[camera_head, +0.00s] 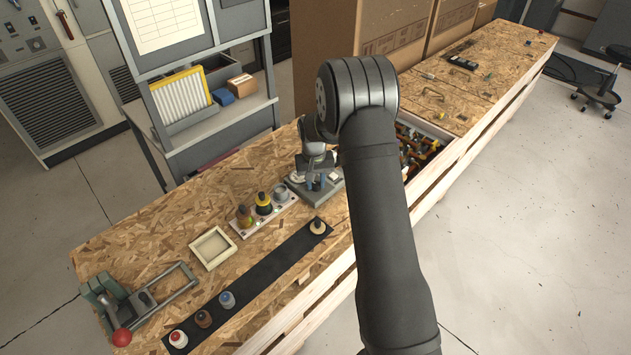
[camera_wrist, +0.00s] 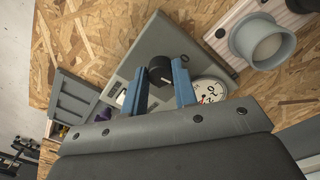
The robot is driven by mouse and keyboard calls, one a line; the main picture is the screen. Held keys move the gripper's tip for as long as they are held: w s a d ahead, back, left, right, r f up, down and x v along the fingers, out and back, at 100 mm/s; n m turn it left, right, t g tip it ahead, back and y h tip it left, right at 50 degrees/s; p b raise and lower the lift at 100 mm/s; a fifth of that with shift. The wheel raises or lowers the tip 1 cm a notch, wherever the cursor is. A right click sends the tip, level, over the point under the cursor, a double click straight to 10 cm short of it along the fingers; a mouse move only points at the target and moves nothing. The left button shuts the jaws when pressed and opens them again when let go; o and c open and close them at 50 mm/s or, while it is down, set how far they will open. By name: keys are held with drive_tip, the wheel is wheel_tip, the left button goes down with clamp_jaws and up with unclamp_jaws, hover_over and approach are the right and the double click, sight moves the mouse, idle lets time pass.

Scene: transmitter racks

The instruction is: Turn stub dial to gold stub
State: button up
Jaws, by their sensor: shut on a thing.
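A grey box (camera_wrist: 150,35) with a black dial knob (camera_wrist: 160,70) on its top sits on the wooden bench. In the wrist view, my gripper (camera_wrist: 160,76) has its two blue fingers on either side of the knob, shut on it. A round white gauge (camera_wrist: 209,91) is on the box, right of the fingers. The left part of the box top has small pale fittings, partly behind the left finger. The knob's pointer and a gold stub cannot be made out. In the head view, my gripper (camera_head: 318,180) is over the grey box (camera_head: 325,195), and my arm covers part of it.
Left of the box stands a white rack (camera_head: 245,229) with several coloured knobs. A black strip (camera_head: 270,265) holds several bottle-like pieces. A cream tray (camera_head: 212,248) and a red-balled lever device (camera_head: 122,337) lie further left. A parts bin (camera_head: 425,140) is behind my arm.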

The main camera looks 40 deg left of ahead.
sight(314, 185)
drive_tip(key=shift+n, duration=0.8)
drive_tip(key=o, duration=1)
wheel_tip(314, 185, up, 17)
drive_tip(key=shift+s+r, duration=0.2)
drive_tip(key=shift+s, duration=0.05)
drive_tip(key=shift+a, duration=0.1)
drive_tip(key=f, duration=1.7)
drive_tip(key=shift+w+f, duration=0.2)
drive_tip(key=shift+w, duration=0.1)
